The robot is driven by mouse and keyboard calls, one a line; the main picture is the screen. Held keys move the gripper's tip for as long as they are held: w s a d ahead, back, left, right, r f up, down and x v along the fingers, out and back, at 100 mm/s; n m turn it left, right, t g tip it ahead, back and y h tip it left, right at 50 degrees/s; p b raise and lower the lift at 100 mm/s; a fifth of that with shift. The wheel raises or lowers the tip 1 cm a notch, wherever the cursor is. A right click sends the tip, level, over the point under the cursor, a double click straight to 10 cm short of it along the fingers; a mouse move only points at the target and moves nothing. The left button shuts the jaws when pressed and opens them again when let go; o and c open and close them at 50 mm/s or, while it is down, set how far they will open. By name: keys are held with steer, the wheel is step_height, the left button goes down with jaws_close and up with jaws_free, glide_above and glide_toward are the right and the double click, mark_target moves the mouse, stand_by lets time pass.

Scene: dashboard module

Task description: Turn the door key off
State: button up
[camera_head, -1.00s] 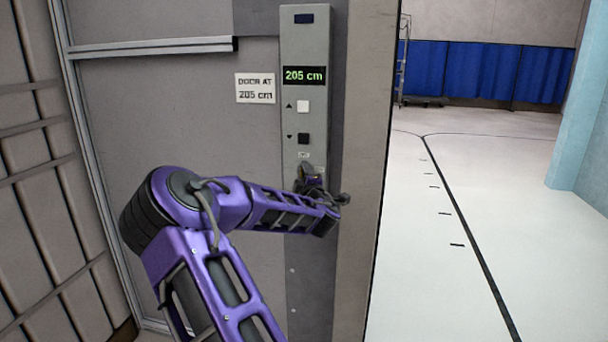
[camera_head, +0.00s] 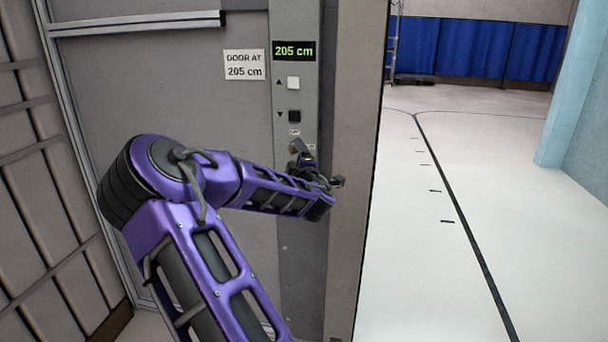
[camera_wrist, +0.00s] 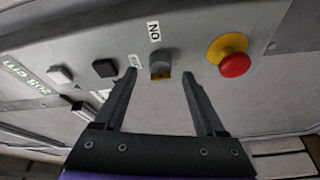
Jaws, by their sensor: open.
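The door key switch (camera_wrist: 161,62) shows in the wrist view as a grey knob with a small yellow part at its lower edge. It sits on the grey control panel (camera_head: 296,222). An "ON" label (camera_wrist: 153,32) is above it, and a small label (camera_wrist: 134,62), hard to read, is on its left. My gripper (camera_wrist: 159,76) is open and empty, with one fingertip on each side of the switch in the picture. I cannot tell whether they touch it. In the head view my gripper (camera_head: 318,164) is at the panel below the buttons and hides the switch.
A red button on a yellow base (camera_wrist: 233,62) is right of the switch. A black button (camera_wrist: 104,67) and white button (camera_wrist: 60,74) are on its left. The display (camera_head: 294,50) reads 205 cm, as does the door sign (camera_head: 244,65). Open floor (camera_head: 440,270) lies right.

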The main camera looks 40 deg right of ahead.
steer(key=v, duration=1.4)
steer(key=shift+s+p, duration=0.3)
steer(key=shift+p, duration=0.05)
